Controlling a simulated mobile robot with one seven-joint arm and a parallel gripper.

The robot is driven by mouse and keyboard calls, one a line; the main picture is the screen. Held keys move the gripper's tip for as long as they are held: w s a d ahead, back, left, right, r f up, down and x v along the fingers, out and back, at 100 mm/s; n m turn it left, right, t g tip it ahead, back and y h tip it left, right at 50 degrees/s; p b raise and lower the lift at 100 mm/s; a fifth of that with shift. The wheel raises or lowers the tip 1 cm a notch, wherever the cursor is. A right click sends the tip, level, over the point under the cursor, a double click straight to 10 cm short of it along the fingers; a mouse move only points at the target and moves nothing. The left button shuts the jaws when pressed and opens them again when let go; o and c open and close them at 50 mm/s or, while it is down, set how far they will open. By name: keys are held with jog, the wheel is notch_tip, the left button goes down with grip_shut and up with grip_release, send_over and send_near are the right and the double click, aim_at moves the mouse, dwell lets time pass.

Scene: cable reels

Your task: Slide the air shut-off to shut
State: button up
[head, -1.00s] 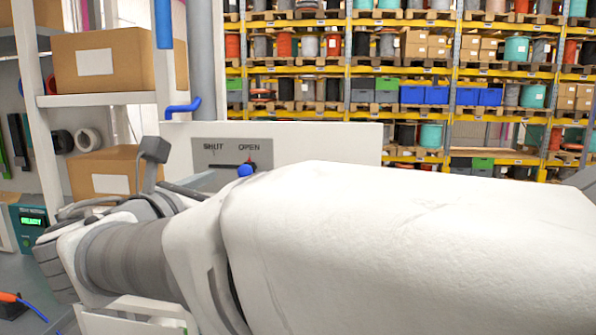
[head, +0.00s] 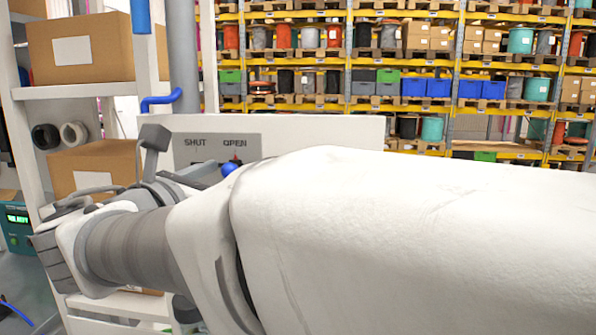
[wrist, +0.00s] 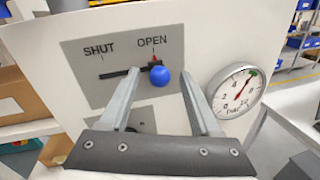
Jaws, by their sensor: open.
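The air shut-off is a grey plate (wrist: 85,65) marked SHUT and OPEN on a white panel, with a dark slot running across it. Its blue knob (wrist: 159,76) sits at the OPEN end of the slot, under a small red pointer. My gripper (wrist: 160,84) is open in the wrist view, one finger on each side of the knob's position, and I cannot tell whether either touches it. In the head view the plate (head: 215,143) and knob (head: 229,169) show just above my arm, which hides the lower part of the panel. My gripper's fingers are hidden there.
A round pressure gauge (wrist: 235,91) is on the panel to the right of the plate. White shelving with cardboard boxes (head: 80,48) stands at the left. Tall racks of reels and bins (head: 400,60) stand far behind.

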grip_shut()
dwell(1.4)
